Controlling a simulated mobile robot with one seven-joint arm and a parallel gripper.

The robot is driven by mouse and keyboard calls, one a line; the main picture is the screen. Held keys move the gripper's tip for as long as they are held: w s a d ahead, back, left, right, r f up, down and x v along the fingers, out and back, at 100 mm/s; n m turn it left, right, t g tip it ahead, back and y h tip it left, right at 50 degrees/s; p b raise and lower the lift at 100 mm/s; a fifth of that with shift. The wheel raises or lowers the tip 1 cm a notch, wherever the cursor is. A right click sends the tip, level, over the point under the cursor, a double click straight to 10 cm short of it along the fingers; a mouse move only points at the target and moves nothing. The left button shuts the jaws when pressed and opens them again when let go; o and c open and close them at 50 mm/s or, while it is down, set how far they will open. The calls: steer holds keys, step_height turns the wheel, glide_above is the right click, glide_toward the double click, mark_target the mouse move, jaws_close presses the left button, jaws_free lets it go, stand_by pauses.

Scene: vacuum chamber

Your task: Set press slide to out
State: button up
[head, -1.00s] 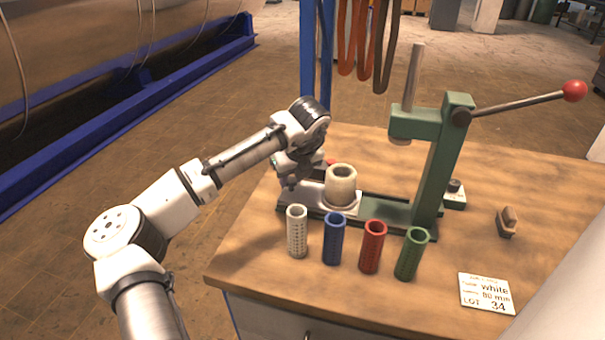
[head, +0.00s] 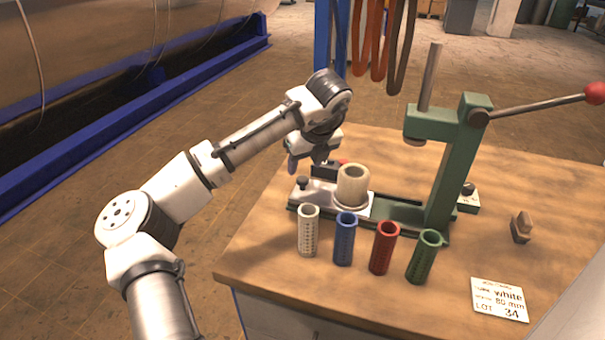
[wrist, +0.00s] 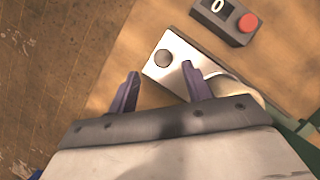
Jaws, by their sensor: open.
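The press slide (head: 312,193) is a pale metal plate on the green press base, at the left end of the rail, away from the press column. It has a small dark knob (head: 303,183) at its left end and carries a cream hollow cylinder (head: 352,186). In the wrist view the slide (wrist: 157,75) and its round knob (wrist: 163,58) lie just beyond the fingers. My gripper (wrist: 160,85) is open and empty, its purple fingers apart. In the head view my gripper (head: 292,165) hangs above and beside the slide's knob end. The green press (head: 455,165) stands at the right.
White (head: 308,232), blue (head: 345,240), red (head: 383,248) and green (head: 425,258) perforated tubes stand in front of the press. A counter box with a red button (wrist: 249,22) sits behind the slide. A label card (head: 499,299) lies at the front right.

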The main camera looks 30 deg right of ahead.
steer(key=v, duration=0.8)
steer(key=shift+r+b, duration=0.15)
steer(key=shift+b, duration=0.2)
